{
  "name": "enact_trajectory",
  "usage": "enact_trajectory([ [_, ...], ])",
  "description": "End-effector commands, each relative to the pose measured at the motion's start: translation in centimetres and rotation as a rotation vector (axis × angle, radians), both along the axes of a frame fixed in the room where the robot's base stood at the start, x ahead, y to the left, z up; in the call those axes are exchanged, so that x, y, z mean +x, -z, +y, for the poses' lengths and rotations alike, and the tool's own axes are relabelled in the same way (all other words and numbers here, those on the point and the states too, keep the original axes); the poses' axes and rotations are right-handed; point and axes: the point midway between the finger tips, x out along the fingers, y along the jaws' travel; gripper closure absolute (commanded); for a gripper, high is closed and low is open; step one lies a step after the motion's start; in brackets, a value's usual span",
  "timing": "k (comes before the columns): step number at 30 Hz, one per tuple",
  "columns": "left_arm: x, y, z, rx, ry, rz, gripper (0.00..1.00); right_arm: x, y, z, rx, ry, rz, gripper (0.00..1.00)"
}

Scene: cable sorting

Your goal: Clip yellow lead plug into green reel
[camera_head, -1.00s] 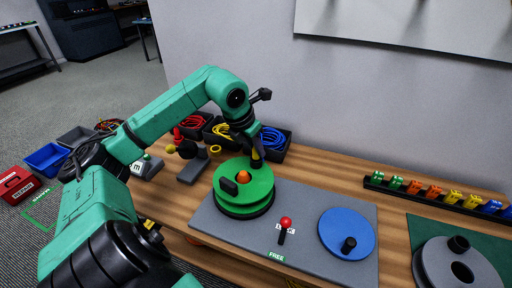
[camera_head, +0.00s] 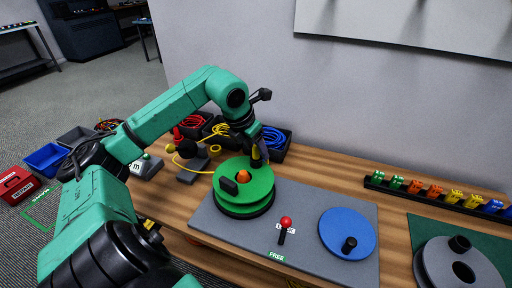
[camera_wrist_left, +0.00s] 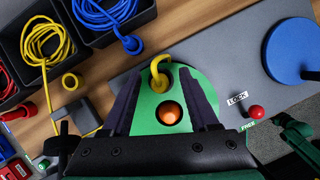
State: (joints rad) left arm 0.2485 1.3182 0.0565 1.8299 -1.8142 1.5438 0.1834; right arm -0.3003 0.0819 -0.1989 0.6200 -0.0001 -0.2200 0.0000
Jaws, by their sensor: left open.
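The green reel (camera_head: 259,188) sits on a grey board, with an orange knob (camera_head: 215,174) on its top. In the left wrist view the reel (camera_wrist_left: 148,119) and orange knob (camera_wrist_left: 169,113) lie between my gripper's fingers. The yellow lead's plug end (camera_wrist_left: 160,73) is a hooked yellow piece at the reel's rim; I cannot tell if it is seated in the clip. A loop of yellow lead (camera_head: 189,170) shows left of the reel. My left gripper (camera_head: 260,158) is open just over the reel's far edge, its fingers either side of the plug.
A red-knobbed lever (camera_head: 286,222) by the LOCK and FREE labels and a blue disc (camera_head: 346,234) stand right of the reel. Bins of red, yellow and blue cable (camera_head: 272,138) stand behind. A rack of coloured clips (camera_head: 440,195) lies along the wall.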

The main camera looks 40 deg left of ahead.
Motion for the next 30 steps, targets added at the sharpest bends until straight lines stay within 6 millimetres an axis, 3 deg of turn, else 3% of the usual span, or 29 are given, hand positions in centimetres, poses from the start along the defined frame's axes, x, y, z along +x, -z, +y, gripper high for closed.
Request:
enact_trajectory([
  [5,-0.3,-0.9,0.1,0.002,-0.001,-0.002,0.40,0.0,0.3,0.0,0.000,0.000,0.000,0.50],
  [8,-1.2,-2.7,0.1,0.005,-0.001,-0.003,0.40,0.0,0.8,0.0,0.000,0.000,0.000,0.50],
  [15,-3.9,-9.7,0.3,0.005,-0.002,-0.004,0.40,0.0,0.8,0.1,0.002,0.000,-0.001,0.50],
  [19,-5.0,-12.4,0.4,0.002,-0.002,-0.002,0.40,0.0,0.5,0.2,0.003,0.000,0.000,0.50],
  [23,-5.5,-13.4,0.3,0.000,0.000,0.001,0.40,0.0,0.4,0.2,0.003,0.000,0.000,0.50],
  [30,-5.6,-13.5,0.3,-0.001,0.000,0.001,0.40,0.0,0.4,0.2,0.003,0.000,0.000,0.50],
])
